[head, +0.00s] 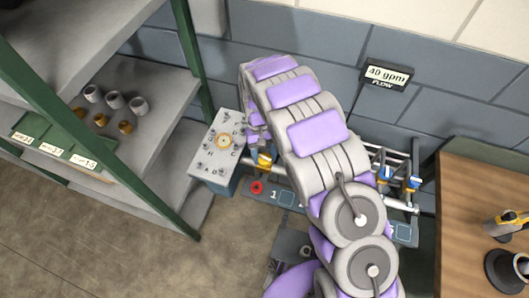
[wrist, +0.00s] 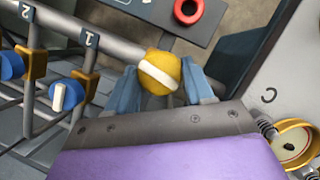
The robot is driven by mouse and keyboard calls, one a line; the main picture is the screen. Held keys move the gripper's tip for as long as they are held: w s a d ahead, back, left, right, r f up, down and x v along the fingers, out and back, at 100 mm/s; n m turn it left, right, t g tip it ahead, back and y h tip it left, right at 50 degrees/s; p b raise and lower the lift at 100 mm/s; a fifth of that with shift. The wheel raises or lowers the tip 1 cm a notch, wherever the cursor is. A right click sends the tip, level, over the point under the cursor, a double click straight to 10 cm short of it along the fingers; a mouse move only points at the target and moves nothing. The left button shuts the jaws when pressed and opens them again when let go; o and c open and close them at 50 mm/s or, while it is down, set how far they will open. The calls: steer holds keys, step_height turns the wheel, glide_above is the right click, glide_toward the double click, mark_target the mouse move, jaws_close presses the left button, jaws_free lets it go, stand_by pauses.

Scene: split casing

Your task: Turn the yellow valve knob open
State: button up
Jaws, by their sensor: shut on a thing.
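The yellow valve knob (wrist: 160,72) with a white stripe sits on a grey pipe in the wrist view. The stripe runs slantwise, from upper left to lower right. My gripper (wrist: 160,82) has its two blue fingers on either side of the knob and is shut on it. In the head view the yellow knob (head: 265,161) shows below my gripper (head: 256,148), partly hidden by it and my arm.
A black display (head: 387,74) on the wall reads "40 gpm FLOW". Blue knobs with yellow tags (wrist: 68,95) stand on pipes at left. A red ring (wrist: 183,14) lies near the knob. A lettered grey box (head: 217,150) stands close by; shelves and a wooden table (head: 470,215) flank the area.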

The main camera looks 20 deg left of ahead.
steer(key=shift+a+n+t+h+p, duration=0.15)
steer(key=shift+n+t+h+p, duration=0.2)
steer(key=shift+n, duration=0.75)
steer(key=o, duration=1)
steer(key=shift+f, duration=0.1)
steer(key=p+v, duration=0.1)
steer(key=v, duration=1.6)
steer(key=shift+a, duration=0.15)
steer(key=shift+w, duration=0.1)
